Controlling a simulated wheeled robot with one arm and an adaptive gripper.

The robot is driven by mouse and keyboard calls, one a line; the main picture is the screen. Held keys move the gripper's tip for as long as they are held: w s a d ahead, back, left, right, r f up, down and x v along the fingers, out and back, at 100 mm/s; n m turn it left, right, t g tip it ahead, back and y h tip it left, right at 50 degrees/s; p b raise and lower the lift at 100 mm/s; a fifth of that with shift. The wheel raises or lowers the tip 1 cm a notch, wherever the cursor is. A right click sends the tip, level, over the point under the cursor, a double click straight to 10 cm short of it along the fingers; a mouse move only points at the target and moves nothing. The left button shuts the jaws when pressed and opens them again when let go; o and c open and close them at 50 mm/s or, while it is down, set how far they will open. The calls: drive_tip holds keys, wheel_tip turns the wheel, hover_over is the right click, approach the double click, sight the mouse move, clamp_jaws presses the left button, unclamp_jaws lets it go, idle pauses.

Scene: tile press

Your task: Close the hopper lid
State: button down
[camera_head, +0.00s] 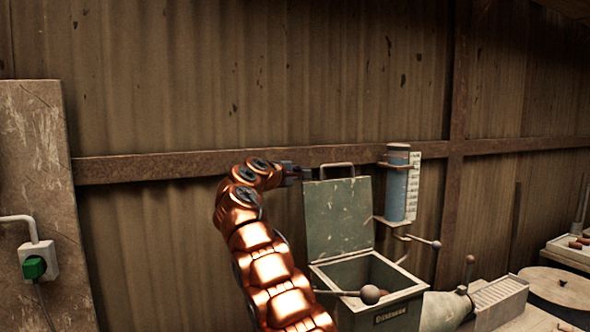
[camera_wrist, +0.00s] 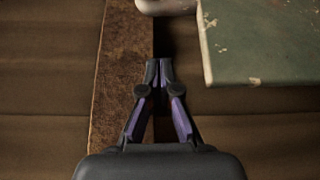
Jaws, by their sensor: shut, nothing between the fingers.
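The hopper lid (camera_head: 338,218) is a worn green panel standing upright at the back of the hopper, so the hopper is open. A pale handle (camera_head: 337,166) loops up from the lid's top edge. The hopper (camera_head: 377,285) is a green box with its mouth uncovered. My gripper (camera_head: 303,174) is beside the lid's upper left corner, left of the handle. In the wrist view my gripper (camera_wrist: 159,64) is shut and empty, its fingertips together. There the lid (camera_wrist: 262,45) fills the upper right, and part of the handle (camera_wrist: 166,6) shows at the top, apart from the fingertips.
A blue cylinder (camera_head: 396,185) with a white scale stands right of the lid. A lever with a dark ball knob (camera_head: 370,294) crosses the hopper's front. A corrugated wall with a rusty rail (camera_head: 200,163) stands close behind. A socket with a green plug (camera_head: 34,267) is at left.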

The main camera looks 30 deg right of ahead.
drive_tip(key=s, duration=0.1)
drive_tip(key=s+d+b, duration=0.2)
drive_tip(key=shift+r, duration=0.25)
idle(0.7)
drive_tip(key=shift+s+d, duration=0.1)
drive_tip(key=shift+s, duration=0.05)
idle(0.3)
